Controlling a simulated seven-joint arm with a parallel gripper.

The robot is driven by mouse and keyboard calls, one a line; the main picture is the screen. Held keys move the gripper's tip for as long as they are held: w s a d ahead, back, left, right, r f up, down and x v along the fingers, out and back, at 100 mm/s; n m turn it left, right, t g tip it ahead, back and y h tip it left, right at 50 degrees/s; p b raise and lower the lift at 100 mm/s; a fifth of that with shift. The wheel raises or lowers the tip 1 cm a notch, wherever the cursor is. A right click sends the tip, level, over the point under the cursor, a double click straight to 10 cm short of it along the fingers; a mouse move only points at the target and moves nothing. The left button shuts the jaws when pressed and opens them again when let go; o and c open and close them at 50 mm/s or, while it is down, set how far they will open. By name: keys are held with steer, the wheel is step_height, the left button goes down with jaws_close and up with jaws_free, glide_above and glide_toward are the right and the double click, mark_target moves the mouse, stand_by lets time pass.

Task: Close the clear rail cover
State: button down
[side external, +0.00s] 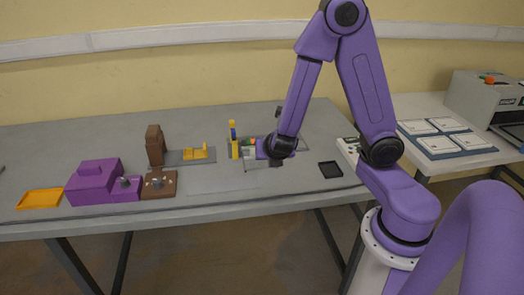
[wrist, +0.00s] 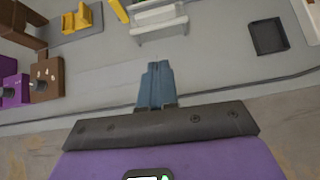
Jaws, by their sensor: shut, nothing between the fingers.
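The pale, partly see-through rail fixture (wrist: 160,26) lies just ahead of my fingertips in the wrist view, near the top edge. I cannot tell its clear cover apart from the rail, nor the cover's angle. In the side view the fixture (side external: 249,163) is small and partly hidden by my gripper. My gripper (wrist: 155,67) has its blue-grey fingers shut together and empty, pointing at the fixture with a visible gap in the wrist view. In the side view my gripper (side external: 262,150) is low over the table beside a yellow and blue upright piece (side external: 234,140).
A black square tray (side external: 330,169) lies to the right. To the left are a yellow cradle (side external: 195,153), a brown block (side external: 155,146), a brown box (side external: 159,184), a purple box (side external: 95,182) and an orange tray (side external: 40,198). The table's front strip is mostly clear.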

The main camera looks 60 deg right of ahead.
steer(key=w+d+r+x, duration=0.1)
steer(key=r+x, duration=0.1)
steer(key=x, duration=1.1)
steer(key=shift+w+f+n, duration=0.2)
steer(key=shift+w+n, duration=0.1)
steer(key=shift+w, duration=0.15)
steer(key=shift+w+d, duration=0.1)
steer(key=shift+d, duration=0.1)
steer(key=w+d, duration=0.6)
steer(key=shift+w+d, duration=0.2)
steer(key=shift+d, duration=0.05)
steer(key=shift+s, duration=0.1)
